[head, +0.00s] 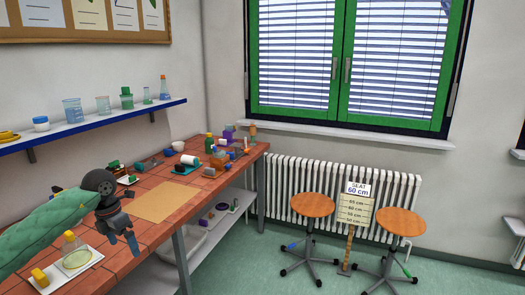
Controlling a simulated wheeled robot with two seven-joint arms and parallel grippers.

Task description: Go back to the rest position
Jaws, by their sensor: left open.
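My left arm, in a green padded sleeve, comes in from the left in the head view. My left gripper (122,242) points downward near the front edge of the tiled bench (196,203), with its blue-tipped fingers apart and nothing seen between them. A white tray (93,260) lies to its left, holding a shallow round dish, a flask with a yellow part and a yellow item. My right gripper is not in view.
A tan mat (161,201) lies on the bench beyond the gripper. Bottles, cups and small items crowd the far end. A wall shelf (95,122) carries glassware. Two stools (313,205) and a seat-height sign (356,210) stand by the radiator. Green floor is open in front.

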